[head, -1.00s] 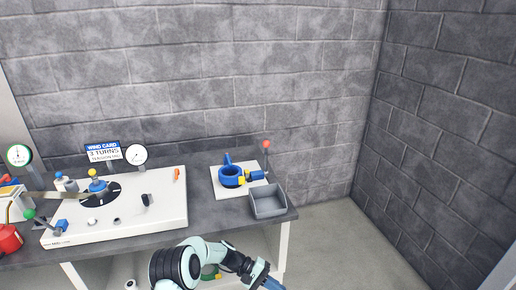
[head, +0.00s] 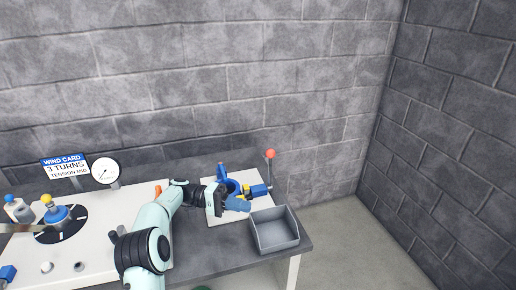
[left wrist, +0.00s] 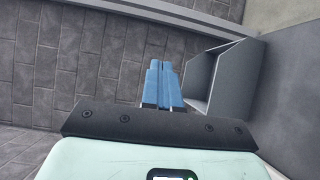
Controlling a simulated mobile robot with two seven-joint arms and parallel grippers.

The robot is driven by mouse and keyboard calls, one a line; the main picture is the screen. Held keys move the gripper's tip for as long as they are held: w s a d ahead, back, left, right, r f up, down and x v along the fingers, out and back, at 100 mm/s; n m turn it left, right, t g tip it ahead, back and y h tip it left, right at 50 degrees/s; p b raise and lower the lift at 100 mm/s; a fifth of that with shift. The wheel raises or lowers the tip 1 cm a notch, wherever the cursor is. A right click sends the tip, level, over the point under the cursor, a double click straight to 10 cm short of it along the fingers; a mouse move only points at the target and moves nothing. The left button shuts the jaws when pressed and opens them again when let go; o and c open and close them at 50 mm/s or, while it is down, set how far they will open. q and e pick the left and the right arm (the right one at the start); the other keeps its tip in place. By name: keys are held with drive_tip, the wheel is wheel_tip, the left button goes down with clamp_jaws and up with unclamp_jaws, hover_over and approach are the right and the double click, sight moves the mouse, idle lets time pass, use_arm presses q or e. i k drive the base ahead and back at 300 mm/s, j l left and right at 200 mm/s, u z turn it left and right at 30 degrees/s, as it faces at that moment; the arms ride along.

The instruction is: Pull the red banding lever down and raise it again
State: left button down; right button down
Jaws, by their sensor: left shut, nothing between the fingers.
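The banding lever stands upright at the back right of the bench in the head view, a thin rod topped by a red ball (head: 270,154). It belongs beside the blue banding device (head: 234,184), which sits on a white plate and is partly hidden by my left gripper. My left gripper (head: 246,205) is in front of the device, below and left of the red ball and apart from it. Its blue fingers also show in the left wrist view (left wrist: 162,84), side by side and shut with nothing between them. My right gripper is not in view.
A grey open bin (head: 274,237) stands right of my left gripper at the bench corner; it also shows in the left wrist view (left wrist: 228,80). A white winding unit (head: 100,235) with a dial gauge (head: 106,170) is at left. A brick wall stands behind.

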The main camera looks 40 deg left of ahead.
sight(270, 153)
drive_tip(key=i+j, duration=0.2)
drive_tip(key=j, duration=0.2)
drive_tip(key=i+j, duration=0.2)
drive_tip(key=j, duration=0.2)
drive_tip(key=i+j, duration=0.2)
drive_tip(key=j, duration=0.2)
